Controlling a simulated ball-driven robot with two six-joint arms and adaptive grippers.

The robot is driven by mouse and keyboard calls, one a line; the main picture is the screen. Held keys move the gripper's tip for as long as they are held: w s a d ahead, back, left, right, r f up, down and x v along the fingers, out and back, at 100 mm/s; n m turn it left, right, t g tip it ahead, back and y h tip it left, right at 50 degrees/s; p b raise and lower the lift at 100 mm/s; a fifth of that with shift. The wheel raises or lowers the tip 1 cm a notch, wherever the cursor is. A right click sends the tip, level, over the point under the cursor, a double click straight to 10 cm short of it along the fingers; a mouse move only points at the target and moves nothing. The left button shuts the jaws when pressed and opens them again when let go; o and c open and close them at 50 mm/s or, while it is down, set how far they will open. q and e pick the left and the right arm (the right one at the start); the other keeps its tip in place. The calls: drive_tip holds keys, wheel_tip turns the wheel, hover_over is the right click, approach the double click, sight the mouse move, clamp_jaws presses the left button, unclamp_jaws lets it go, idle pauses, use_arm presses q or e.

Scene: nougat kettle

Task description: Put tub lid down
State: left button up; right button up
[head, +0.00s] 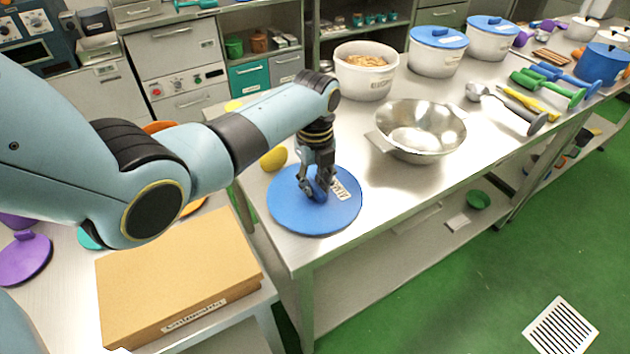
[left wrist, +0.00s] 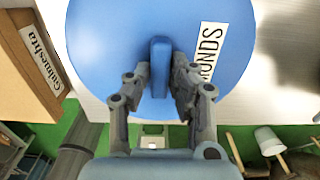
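The blue round tub lid (head: 290,214) appears to lie flat near the left corner of the steel table. Its white label ends in "ONDS" in the left wrist view, where the blue lid (left wrist: 105,45) fills the top. My left gripper (head: 318,192) is over its middle. In the left wrist view the fingers (left wrist: 160,75) stand on both sides of the lid's upright handle (left wrist: 160,50), very close to it. I cannot tell whether they press on it. An open white tub (head: 366,83) with light brown contents stands farther back. My right gripper is not in view.
A steel bowl (head: 420,145) stands right of the lid, and a yellow item (head: 273,159) lies behind it. A cardboard box (head: 175,275) is on a lower surface at left. Blue-lidded tubs (head: 437,60) stand farther back. Bare table lies between lid and bowl.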

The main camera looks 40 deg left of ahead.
sight(315, 185)
use_arm(q)
drive_tip(key=o, duration=0.4)
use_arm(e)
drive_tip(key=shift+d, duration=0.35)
use_arm(q)
drive_tip(key=shift+r, duration=0.1)
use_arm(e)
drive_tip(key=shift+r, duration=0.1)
use_arm(q)
drive_tip(key=shift+r, duration=0.3)
wheel_tip(315, 185, up, 12)
drive_tip(key=shift+f, duration=0.2)
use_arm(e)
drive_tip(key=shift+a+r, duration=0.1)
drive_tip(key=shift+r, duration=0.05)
use_arm(q)
drive_tip(key=shift+f, duration=0.1)
